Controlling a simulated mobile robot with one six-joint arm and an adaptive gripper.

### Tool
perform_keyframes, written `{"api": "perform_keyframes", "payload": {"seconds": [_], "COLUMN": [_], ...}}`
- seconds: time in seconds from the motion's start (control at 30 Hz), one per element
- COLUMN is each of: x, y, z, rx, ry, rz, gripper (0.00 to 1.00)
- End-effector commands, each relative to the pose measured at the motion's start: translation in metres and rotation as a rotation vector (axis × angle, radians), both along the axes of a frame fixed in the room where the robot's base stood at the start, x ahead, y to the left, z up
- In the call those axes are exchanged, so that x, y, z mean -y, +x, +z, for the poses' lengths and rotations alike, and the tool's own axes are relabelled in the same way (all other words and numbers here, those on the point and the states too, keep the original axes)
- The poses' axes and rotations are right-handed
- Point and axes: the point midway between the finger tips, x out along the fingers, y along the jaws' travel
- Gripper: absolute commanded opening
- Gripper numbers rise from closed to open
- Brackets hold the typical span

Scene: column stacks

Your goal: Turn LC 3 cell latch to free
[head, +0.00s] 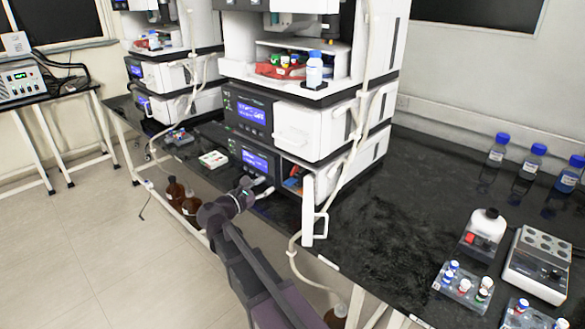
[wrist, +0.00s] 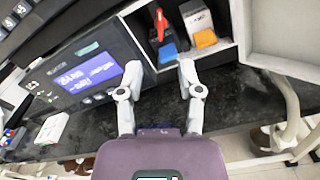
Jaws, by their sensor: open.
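The nearest column stack (head: 330,135) has an open compartment low at its front. In the wrist view, a red lever (wrist: 160,22) stands roughly upright in that compartment, with a blue block (wrist: 168,52) just below it. A white block with an orange front (wrist: 205,38) is to the right. The red lever looks like the cell latch, but no label is readable. My gripper (head: 255,188) is at the front of the stack's lowest unit. In the wrist view its fingers (wrist: 160,70) are spread and empty, in front of the compartment and apart from the lever.
The compartment's white door (head: 308,208) stands open to the right of my gripper. A lit display panel (wrist: 88,72) is on the left. Pale tubing (head: 294,250) hangs beside the door. Brown bottles (head: 182,197) stand below the bench edge. Bench to the right holds bottles and vial racks.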

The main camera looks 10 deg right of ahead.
Motion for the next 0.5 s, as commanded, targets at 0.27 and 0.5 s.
{"api": "perform_keyframes", "payload": {"seconds": [0.27, 0.5], "x": [0.001, 0.012], "y": [0.001, 0.01], "z": [0.0, 0.0], "rx": [0.0, 0.0], "ry": [0.0, 0.0], "rz": [0.001, -0.001], "gripper": [0.47, 0.47]}}
